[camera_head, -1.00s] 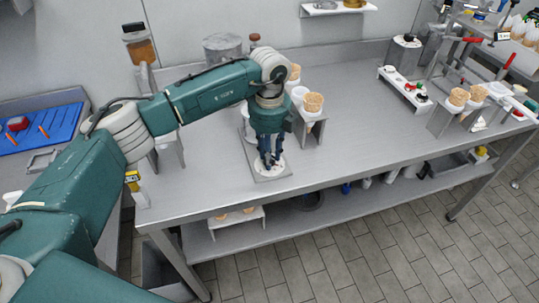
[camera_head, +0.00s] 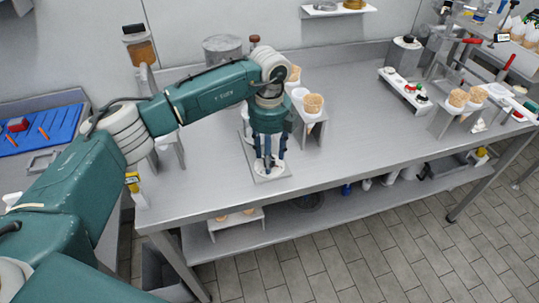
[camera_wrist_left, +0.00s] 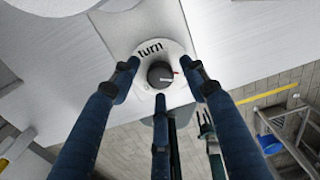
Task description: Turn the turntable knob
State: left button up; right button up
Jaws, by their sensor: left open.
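The turntable knob (camera_wrist_left: 160,74) is a small black dial with a pale pointer mark. It sits on a round white disc (camera_wrist_left: 148,50) printed "turn" in the left wrist view. In the head view the disc (camera_head: 278,171) lies on a grey square plate (camera_head: 258,176) near the table's front edge. My left gripper (camera_head: 268,167) points straight down over the disc with its fingers spread open. In the left wrist view its three fingertips (camera_wrist_left: 160,80) surround the knob, and I see no clear contact.
Cone holders with wafer cones (camera_head: 313,104) stand close behind and right of my left gripper. A white box with coloured buttons (camera_head: 406,90) and another cone stand (camera_head: 458,100) are farther right. The tabletop (camera_head: 370,135) between them is clear.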

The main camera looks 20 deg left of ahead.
pick_arm(q)
notch_tip(320, 180, up, 12)
dwell(0.4)
jog(key=shift+f, duration=0.1)
